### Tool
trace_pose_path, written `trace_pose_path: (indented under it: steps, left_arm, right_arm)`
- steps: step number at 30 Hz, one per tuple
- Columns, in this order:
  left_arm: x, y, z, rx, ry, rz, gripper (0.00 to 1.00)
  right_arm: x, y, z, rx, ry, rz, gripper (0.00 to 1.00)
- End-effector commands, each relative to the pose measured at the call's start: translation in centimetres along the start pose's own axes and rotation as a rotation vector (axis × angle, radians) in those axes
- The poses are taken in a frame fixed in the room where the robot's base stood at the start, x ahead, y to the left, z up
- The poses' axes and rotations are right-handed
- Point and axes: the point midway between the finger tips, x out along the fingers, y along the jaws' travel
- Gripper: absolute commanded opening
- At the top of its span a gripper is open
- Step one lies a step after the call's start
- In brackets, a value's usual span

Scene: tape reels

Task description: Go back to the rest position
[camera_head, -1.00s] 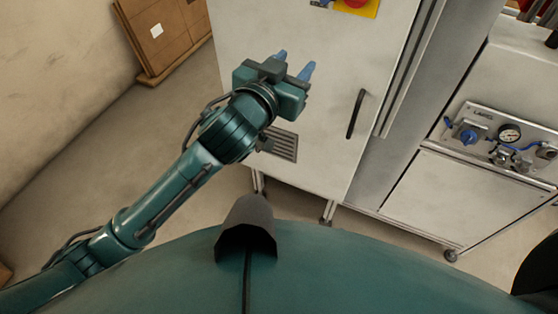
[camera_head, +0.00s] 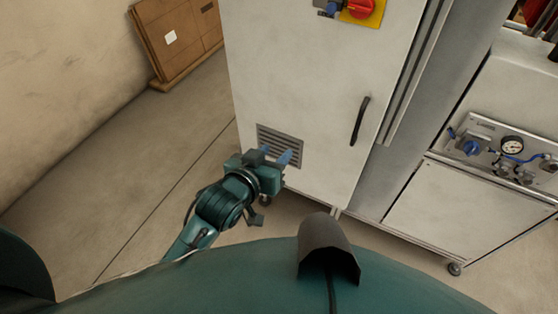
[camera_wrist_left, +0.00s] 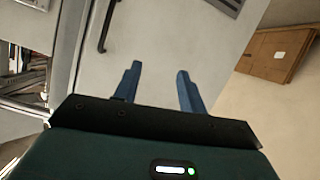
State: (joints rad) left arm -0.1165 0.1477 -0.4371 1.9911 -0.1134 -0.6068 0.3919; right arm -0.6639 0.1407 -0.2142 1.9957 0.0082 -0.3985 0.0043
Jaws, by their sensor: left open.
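My left gripper (camera_head: 275,157) is in front of the lower part of the white cabinet in the head view, close to its vent grille. In the left wrist view its two blue fingers (camera_wrist_left: 157,85) stand apart with nothing between them. The arm is drawn in low, and most of it is hidden behind my own teal body. My right gripper is not in view.
The white cabinet (camera_head: 310,80) has a dark handle (camera_head: 360,121) and a red and yellow switch (camera_head: 362,10). A bench with a gauge panel (camera_head: 505,148) stands at the right. Cardboard (camera_head: 180,38) leans on the left wall. The floor at left is clear.

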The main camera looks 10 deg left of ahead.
Motion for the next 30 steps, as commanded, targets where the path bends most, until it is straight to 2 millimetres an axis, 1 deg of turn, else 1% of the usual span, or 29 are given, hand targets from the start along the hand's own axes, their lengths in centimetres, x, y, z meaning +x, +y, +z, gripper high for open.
trace_pose_path:
  steps: [3,6,21,23,25,26,29,30]
  left_arm:
    - [-0.4,-0.7,0.9,-0.01,-0.013,-0.013,0.41]
    - [-0.5,-0.9,1.2,-0.013,-0.016,-0.019,0.41]
    - [-0.5,-1.0,1.2,-0.013,-0.016,-0.019,0.41]
    - [-0.6,-1.0,1.5,-0.012,-0.02,-0.02,0.41]
    - [-1.1,-1.4,2.9,-0.008,-0.04,-0.026,0.41]
    - [-1.4,-1.6,3.9,-0.006,-0.056,-0.031,0.41]
    - [-3.6,-2.9,8.5,0.014,-0.125,-0.052,0.41]
    - [-4.7,-3.4,10.5,0.026,-0.154,-0.061,0.41]
  right_arm:
    - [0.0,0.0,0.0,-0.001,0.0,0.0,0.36]
    - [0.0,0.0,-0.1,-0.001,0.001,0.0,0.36]
    - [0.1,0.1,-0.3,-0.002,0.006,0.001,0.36]
    - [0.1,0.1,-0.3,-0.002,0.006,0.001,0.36]
    - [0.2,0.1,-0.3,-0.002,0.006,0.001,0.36]
    - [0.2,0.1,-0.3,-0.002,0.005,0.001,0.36]
    - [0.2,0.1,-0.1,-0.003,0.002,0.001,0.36]
    - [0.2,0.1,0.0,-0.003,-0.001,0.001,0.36]
